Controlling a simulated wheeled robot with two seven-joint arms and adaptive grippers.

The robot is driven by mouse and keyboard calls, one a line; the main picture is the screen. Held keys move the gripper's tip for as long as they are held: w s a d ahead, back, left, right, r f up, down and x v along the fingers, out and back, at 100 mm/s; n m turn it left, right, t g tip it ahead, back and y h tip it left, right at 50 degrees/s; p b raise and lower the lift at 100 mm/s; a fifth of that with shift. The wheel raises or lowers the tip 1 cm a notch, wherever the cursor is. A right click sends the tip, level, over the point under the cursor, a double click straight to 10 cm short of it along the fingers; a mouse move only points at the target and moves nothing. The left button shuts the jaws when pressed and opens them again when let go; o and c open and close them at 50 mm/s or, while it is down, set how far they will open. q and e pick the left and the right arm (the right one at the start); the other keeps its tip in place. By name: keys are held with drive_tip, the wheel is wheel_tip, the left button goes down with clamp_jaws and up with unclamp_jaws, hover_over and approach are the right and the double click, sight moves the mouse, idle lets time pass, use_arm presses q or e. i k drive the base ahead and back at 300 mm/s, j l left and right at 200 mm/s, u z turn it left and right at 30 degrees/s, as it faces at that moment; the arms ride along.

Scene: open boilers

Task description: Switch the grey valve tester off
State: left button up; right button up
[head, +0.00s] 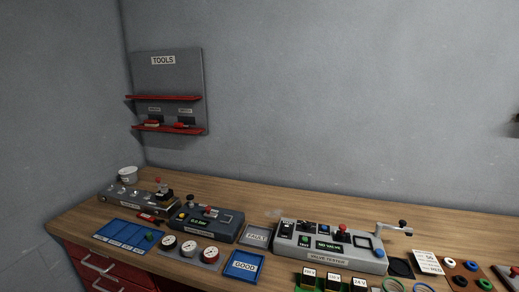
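The grey valve tester (345,261) stands on the workbench, right of centre in the head view, with a "VALVE TESTER" label on its front. Its small lit display (328,245) reads "NO VALVE". A dark switch (305,227) and a green button (304,240) sit on its left part. A red knob (344,229) stands up near its middle. A crank-like lever with a black knob (402,223) sticks out at its right end. The switch's position is too small to tell. Neither of my grippers shows in the head view.
The wooden workbench (240,190) is clear along its back. Left of the tester are a "FAULTY" tray (257,235), a blue "GOOD" tray (243,266), a dark device (207,222) and gauges (190,249). Labelled blocks (333,281) stand in front; coloured rings (471,266) lie right.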

sight(287, 228)
drive_tip(key=k+l+u, duration=0.1)
drive_tip(key=u, duration=0.25)
drive_tip(key=k+l+u, duration=0.15)
drive_tip(key=u, duration=0.25)
drive_tip(key=k+l+u, duration=0.2)
drive_tip(key=u, duration=0.15)
